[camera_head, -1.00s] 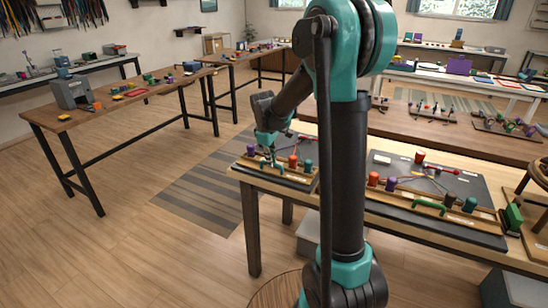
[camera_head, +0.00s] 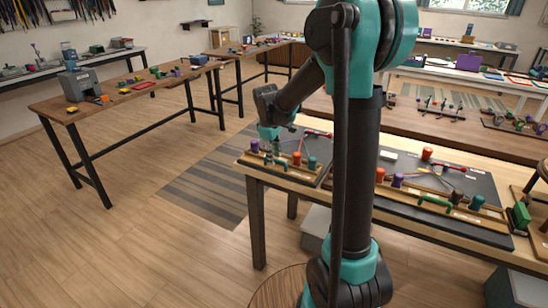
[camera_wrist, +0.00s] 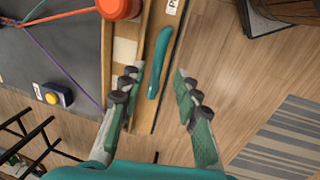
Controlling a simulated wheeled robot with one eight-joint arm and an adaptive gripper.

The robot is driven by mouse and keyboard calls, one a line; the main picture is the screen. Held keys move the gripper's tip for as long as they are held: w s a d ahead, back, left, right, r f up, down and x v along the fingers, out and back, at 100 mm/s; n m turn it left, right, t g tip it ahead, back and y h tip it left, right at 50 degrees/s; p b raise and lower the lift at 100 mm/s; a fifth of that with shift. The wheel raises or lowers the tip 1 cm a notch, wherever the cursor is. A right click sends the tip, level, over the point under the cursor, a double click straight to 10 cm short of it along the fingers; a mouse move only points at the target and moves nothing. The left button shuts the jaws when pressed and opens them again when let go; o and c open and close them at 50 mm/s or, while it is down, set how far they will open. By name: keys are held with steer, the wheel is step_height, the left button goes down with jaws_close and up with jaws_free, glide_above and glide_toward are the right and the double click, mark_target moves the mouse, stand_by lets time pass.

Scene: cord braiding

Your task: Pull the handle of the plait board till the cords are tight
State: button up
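The plait board (camera_head: 322,177) lies at the left end of the near table, with purple, orange and teal spools on it. In the wrist view its teal handle (camera_wrist: 160,62) runs lengthwise along the wooden strip (camera_wrist: 146,110) at the board's edge. Orange, purple and green cords (camera_wrist: 80,62) cross the dark panel. The orange spool (camera_wrist: 118,8) is cut off by the top of the view. My gripper (camera_wrist: 156,80) is open over the strip, one finger on each side of the handle's line. The handle lies between and beyond the fingertips, with no contact visible. My gripper (camera_head: 270,146) is partly hidden in the head view.
A second, larger board (camera_head: 482,215) with spools and a green handle lies to the right on the same table. A yellow-topped button box (camera_wrist: 52,96) is on the dark panel. Open floor (camera_wrist: 238,80) lies beyond the board's edge.

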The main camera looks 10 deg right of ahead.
step_height(320, 180, up, 11)
steer(key=s+a, duration=0.1)
steer(key=shift+s+a, duration=0.2)
steer(key=shift+s, duration=0.2)
steer(key=s+d+f+m, duration=0.3)
steer(key=s+f, duration=0.3)
steer(key=s, duration=0.2)
steer(key=s+d+f+m+t, duration=0.1)
steer(key=s+d+f+m, duration=0.2)
steer(key=s+f, duration=0.3)
steer(key=s+d+f+m+t+y, duration=0.1)
steer(key=s+f+m, duration=0.3)
steer(key=s, duration=0.6)
steer(key=shift+d+f+m, duration=0.4)
steer(key=shift+d+f, duration=0.5)
